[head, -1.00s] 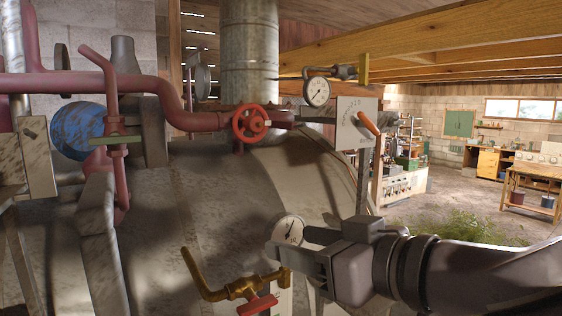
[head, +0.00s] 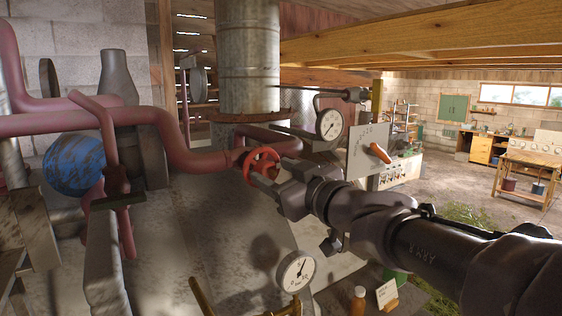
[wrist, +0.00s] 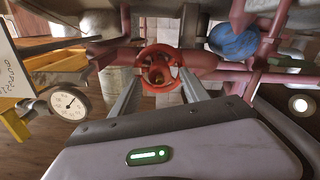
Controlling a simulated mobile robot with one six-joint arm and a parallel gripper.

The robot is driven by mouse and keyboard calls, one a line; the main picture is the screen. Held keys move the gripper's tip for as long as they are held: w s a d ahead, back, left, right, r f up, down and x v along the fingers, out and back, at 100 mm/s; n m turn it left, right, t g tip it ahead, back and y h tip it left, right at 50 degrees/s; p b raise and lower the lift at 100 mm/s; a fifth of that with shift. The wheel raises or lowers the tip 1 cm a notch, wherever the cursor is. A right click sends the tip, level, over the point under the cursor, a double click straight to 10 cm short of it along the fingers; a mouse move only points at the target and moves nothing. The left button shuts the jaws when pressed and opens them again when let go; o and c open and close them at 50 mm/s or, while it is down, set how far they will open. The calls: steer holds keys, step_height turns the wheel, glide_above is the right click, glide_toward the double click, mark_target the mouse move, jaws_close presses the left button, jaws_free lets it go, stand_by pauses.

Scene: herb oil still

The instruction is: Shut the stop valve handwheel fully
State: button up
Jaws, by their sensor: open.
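The red stop valve handwheel (head: 262,166) sits on the dark red pipe, left of the gauge in the head view. My gripper (head: 264,180) is at the handwheel and partly covers it from the front right. In the wrist view the handwheel (wrist: 159,70) shows face-on between my two gripper fingers (wrist: 160,88). The fingers are apart, one on each side of the wheel. I cannot tell whether either touches the rim.
A round gauge (head: 329,125) and a plate with an orange lever (head: 368,149) stand right of the wheel. A lower gauge (head: 296,271) is below my arm. Pipes and a blue rounded part (head: 74,165) are left. Open floor lies at the right.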

steer(key=shift+w+a, duration=0.3)
steer(key=shift+w, duration=0.15)
steer(key=shift+s+d, duration=0.1)
jaws_close()
steer(key=shift+f, duration=0.1)
steer(key=shift+b, duration=0.45)
